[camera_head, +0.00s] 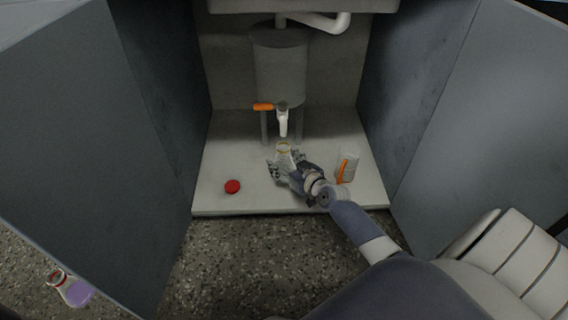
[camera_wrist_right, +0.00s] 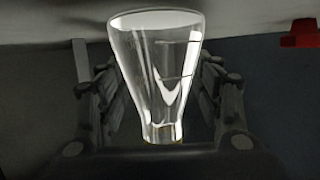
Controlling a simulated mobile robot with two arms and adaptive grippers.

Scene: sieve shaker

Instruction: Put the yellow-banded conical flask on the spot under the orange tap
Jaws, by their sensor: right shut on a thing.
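The clear conical flask (camera_head: 284,149) has a yellow band at its neck and is inside the open cabinet, just below the tap's white spout (camera_head: 283,122). The orange tap handle (camera_head: 263,107) is beside the spout, under a grey tank (camera_head: 280,65). My right gripper (camera_head: 284,164) is shut on the flask. In the right wrist view, the flask (camera_wrist_right: 157,65) is between the two fingers (camera_wrist_right: 160,105), with its wide base at the top of the picture and its banded neck below. Whether its base touches the cabinet floor is hidden. My left gripper is not in view.
On the cabinet floor (camera_head: 215,155) lie a red disc (camera_head: 232,186) at left and a clear container with an orange strip (camera_head: 346,167) at right. Doors stand open on both sides. A red-banded flask with purple liquid (camera_head: 76,291) is at lower left.

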